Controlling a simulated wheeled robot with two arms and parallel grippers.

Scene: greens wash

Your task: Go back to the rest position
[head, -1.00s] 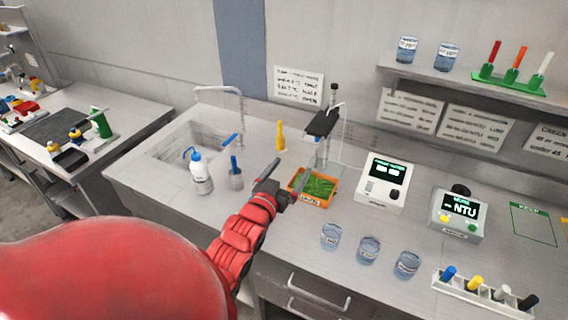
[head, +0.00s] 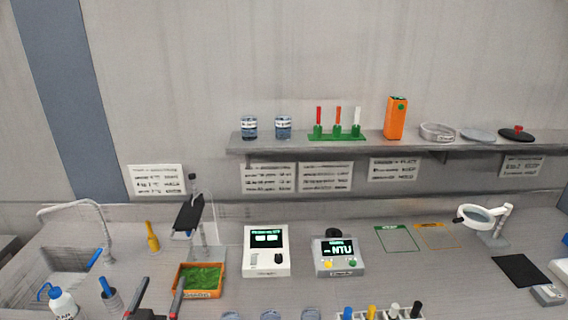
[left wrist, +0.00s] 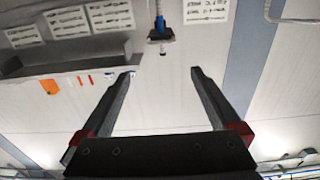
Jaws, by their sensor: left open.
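My left gripper (head: 157,297) shows at the bottom edge of the head view, in front of the orange tray (head: 176,291) of greens. Its two dark fingers are spread apart and nothing is between them. In the left wrist view the open fingers (left wrist: 163,72) point toward the wall and shelf, which appear upside down, with empty space between the tips. The tray with green leaves (head: 203,278) stands on the counter just right of the gripper. My right gripper is in neither view.
A sink (head: 66,262) with a faucet and a wash bottle (head: 62,304) are at the left. A stand (head: 190,215), a white meter (head: 265,252) and an NTU meter (head: 338,257) stand behind. Glass beakers and a vial rack (head: 380,313) line the front edge. A shelf (head: 400,144) hangs above.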

